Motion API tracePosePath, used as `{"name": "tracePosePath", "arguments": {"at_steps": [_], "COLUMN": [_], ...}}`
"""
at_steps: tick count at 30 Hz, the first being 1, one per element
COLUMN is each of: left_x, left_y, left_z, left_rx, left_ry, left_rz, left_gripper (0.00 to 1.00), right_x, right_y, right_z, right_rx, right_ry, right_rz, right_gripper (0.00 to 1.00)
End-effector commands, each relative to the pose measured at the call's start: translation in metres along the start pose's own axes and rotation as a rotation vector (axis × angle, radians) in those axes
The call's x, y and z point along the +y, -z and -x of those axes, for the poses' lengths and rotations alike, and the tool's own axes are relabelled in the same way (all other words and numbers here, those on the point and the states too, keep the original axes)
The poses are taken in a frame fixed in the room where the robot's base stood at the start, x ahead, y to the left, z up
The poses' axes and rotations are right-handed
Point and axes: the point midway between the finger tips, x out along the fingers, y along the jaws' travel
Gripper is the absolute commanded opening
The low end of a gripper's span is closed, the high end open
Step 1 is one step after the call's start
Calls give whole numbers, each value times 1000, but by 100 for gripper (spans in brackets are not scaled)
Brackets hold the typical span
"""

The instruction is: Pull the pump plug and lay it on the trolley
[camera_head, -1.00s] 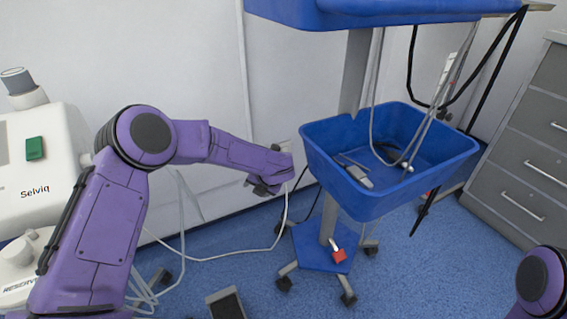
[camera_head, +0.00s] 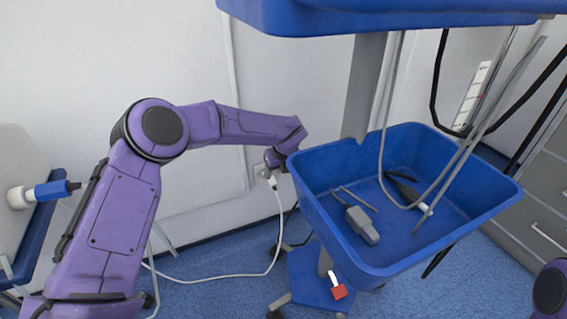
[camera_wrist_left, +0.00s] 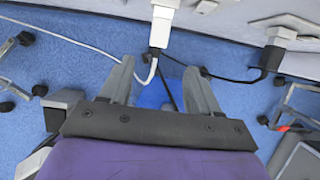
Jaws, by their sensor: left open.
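A white plug (camera_head: 268,174) with a white cable sits at a socket low on the wall. It also shows in the left wrist view (camera_wrist_left: 160,27), just past my fingertips and roughly in line with the gap between them. A black plug (camera_wrist_left: 271,58) sits to its right. I cannot tell from labels which belongs to the pump. My left gripper (camera_head: 277,160) is beside the white plug, partly hidden by its own wrist; in the left wrist view its jaws (camera_wrist_left: 161,76) are open and empty. The blue trolley (camera_head: 318,212) stands right of it. My right gripper is out of view.
The trolley's lower tray holds a grey block (camera_head: 362,225) and thin tools, with free room on its floor. Its upper shelf (camera_head: 380,18) overhangs. Hanging tubes cross the tray. Grey drawers (camera_head: 535,190) stand at the right. The white cable (camera_head: 225,276) trails along the floor.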

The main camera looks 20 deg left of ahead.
Motion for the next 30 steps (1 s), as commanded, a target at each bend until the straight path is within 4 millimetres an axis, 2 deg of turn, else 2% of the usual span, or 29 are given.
{"name": "tracePosePath", "arguments": {"at_steps": [6, 12, 16, 24, 25, 26, 30], "left_x": [1, 1, 0, 0, 0, 0, 0], "left_y": [3, 2, 1, 0, 0, 0, 0], "left_z": [-51, -86, -96, -97, -97, -97, -97], "left_rx": [1, -1, 0, 0, 0, 0, 0], "left_ry": [-4, -3, -2, -1, -1, -1, -1], "left_rz": [-1, -2, -2, -2, -2, -2, -2], "left_gripper": [62, 62, 62, 62, 58, 49, 3], "right_x": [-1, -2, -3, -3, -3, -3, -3], "right_y": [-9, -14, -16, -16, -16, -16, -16], "right_z": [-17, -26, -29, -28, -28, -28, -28], "right_rx": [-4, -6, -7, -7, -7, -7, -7], "right_ry": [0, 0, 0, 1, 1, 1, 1], "right_rz": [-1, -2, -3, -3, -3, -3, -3], "right_gripper": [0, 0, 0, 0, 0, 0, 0]}}
